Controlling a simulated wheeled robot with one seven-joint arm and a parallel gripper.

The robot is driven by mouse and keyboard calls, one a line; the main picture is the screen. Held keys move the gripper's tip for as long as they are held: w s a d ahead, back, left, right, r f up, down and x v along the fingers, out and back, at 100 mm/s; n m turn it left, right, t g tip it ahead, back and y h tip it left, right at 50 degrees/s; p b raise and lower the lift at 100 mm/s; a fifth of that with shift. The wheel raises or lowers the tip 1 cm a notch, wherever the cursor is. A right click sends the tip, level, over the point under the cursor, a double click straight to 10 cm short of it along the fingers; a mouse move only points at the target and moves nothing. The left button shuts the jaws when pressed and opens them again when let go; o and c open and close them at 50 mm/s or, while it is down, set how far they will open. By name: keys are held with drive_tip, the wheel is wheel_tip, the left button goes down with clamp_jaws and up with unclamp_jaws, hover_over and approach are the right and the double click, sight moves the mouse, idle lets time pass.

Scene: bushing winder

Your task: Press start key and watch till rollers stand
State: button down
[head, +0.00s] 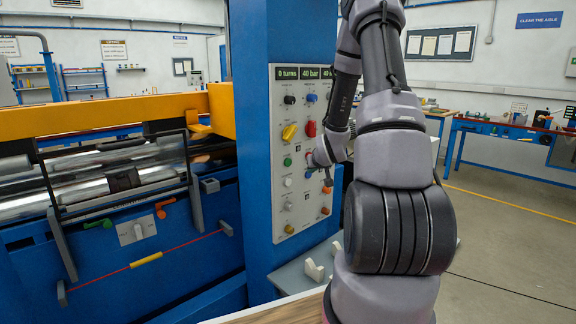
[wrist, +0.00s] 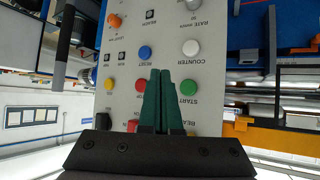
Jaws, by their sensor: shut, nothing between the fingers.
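The round green START key (head: 287,161) is in the left column of the grey control panel (head: 284,217). In the wrist view the key (wrist: 188,87) appears just right of my fingertips, its label upside down. My gripper (wrist: 163,72) is shut and empty, its dark green fingers pointing at the panel between START and the red STOP button (wrist: 141,85). I cannot tell whether the tips touch the panel. In the head view my wrist hides part of the panel's right column. The shiny metal rollers (head: 98,172) lie at left; one still picture cannot show whether they turn.
The panel display (head: 303,73) reads 0 turns and 40 bar. The white COUNTER button (wrist: 190,48) and blue RESET button (wrist: 145,52) are close to my fingertips. A yellow beam (head: 100,116) spans above the rollers. Open floor lies at right, before a blue workbench (head: 500,130).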

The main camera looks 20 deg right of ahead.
sight(288, 162)
drive_tip(key=shift+w+a, duration=0.1)
drive_tip(key=shift+w, duration=0.05)
drive_tip(key=w+a, duration=0.2)
drive_tip(key=w, duration=0.6)
drive_tip(key=shift+a, duration=0.4)
drive_tip(key=shift+w, duration=0.1)
idle(1.6)
drive_tip(key=shift+w+a, duration=0.15)
drive_tip(key=shift+w, duration=0.15)
